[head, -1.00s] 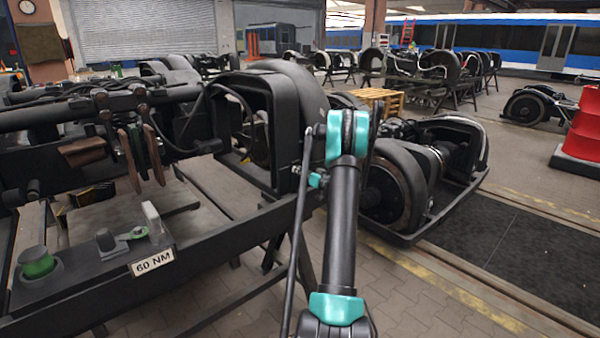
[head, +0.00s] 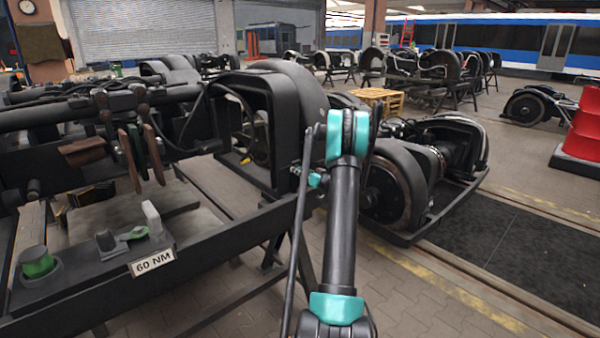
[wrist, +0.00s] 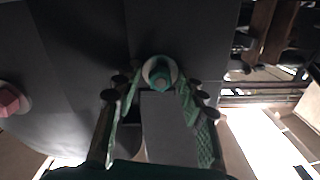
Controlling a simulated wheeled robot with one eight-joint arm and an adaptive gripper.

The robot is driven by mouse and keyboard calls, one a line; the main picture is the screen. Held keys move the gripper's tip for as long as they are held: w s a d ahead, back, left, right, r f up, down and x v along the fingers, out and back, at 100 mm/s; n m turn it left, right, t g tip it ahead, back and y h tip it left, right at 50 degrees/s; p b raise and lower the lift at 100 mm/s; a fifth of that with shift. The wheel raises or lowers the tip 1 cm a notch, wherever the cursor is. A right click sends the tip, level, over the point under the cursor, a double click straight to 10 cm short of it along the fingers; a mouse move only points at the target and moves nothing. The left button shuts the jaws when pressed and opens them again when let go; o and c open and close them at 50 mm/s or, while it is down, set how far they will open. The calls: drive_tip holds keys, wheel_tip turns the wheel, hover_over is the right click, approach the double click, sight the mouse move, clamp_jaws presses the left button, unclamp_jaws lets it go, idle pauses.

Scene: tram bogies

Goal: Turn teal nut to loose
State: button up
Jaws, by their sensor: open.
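The teal nut (wrist: 159,75) shows in the wrist view, just above the middle of the picture, with a pale round ring around it on a dark grey surface. My gripper (wrist: 156,88) is open. Its green, ridged fingers lie to the left and right of the nut, with the tips near it and a visible gap between. I cannot tell how far the tips stand above the surface. In the head view my arm hides the gripper, and I cannot make out the nut there.
A pink-red nut (wrist: 10,99) sits at the left edge of the wrist view. In the head view a dark bench (head: 85,289) bears a 60 NM label (head: 153,262) and a green-banded socket (head: 38,263). A bogie (head: 400,185) stands behind my arm.

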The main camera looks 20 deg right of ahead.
drive_tip(key=v, duration=1.2)
